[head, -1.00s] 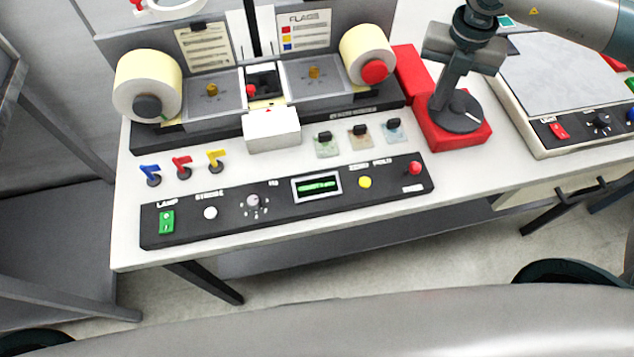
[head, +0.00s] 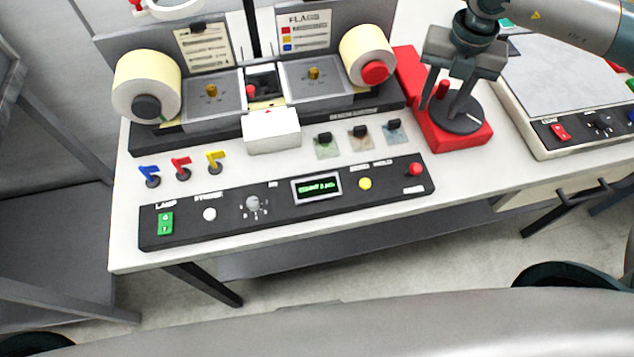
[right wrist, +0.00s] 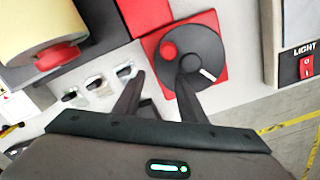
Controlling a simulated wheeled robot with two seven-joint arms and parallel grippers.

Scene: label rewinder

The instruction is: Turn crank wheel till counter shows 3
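The crank wheel (head: 462,122) is a dark disc with a white mark, on a red base (head: 478,138) at the bench's right end. Its red knob (head: 442,89) stands upright on the disc. My right gripper (head: 443,104) is over the wheel with its fingers apart, and the knob shows between them. In the right wrist view the knob (right wrist: 169,50) shows just past the open fingertips (right wrist: 160,78), with no finger seen closed on it. The counter display (head: 317,188) is lit green; it seems to read COUNT, but its digits are too small to read surely. My left gripper is out of view.
The black panel (head: 240,228) holds a green lamp switch, knobs and buttons. Label rolls (head: 147,85) and (head: 366,55) stand behind. Small coloured levers (head: 181,167) are at the left. A light box (head: 560,80) stands close to the wheel's right.

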